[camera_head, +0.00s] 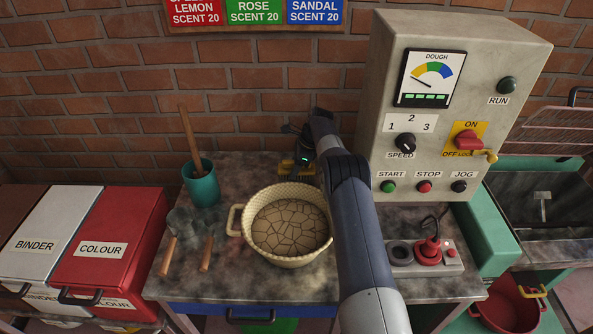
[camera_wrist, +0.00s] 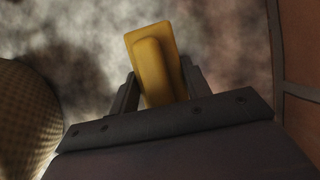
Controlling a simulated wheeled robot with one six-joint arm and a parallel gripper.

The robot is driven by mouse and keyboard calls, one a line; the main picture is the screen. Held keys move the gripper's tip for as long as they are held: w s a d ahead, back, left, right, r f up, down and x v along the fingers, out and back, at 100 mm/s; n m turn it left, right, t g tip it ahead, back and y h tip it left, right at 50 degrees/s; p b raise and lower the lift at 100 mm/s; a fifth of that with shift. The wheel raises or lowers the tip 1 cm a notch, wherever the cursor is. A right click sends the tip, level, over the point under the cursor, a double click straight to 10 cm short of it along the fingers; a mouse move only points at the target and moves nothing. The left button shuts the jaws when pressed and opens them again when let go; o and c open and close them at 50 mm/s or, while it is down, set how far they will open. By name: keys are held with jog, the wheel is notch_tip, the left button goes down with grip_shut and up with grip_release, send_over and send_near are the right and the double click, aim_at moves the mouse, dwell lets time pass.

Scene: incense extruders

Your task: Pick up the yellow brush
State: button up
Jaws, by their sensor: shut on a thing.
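The yellow brush (camera_wrist: 152,62) is between the two fingers of my gripper (camera_wrist: 158,90) in the wrist view, slightly tilted. My gripper is shut on it. In the head view, a small part of the yellow brush (camera_head: 287,168) shows at the back of the table, left of my arm. My gripper (camera_head: 300,160) there is dark and mostly hidden by my own wrist. I cannot tell whether the brush touches the table or is just above it.
A cream basket (camera_head: 285,259) with a cracked brown mass stands close in front of my gripper. A teal cup (camera_head: 201,185) with a wooden stick stands to the left. Two wooden-handled tools (camera_head: 207,253) lie front left. The control box (camera_head: 440,100) stands right and the brick wall (camera_head: 270,100) behind.

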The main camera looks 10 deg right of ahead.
jog(key=c, duration=0.4)
jog(key=shift+r, duration=0.1)
jog(key=shift+r+p, duration=0.25)
jog(key=shift+p, duration=0.2)
notch_tip(320, 180, up, 10)
jog(key=shift+f+b, duration=0.1)
jog(key=shift+b, duration=0.5)
jog(key=o, duration=0.5)
jog(key=c, duration=0.4)
jog(key=shift+o, duration=0.2)
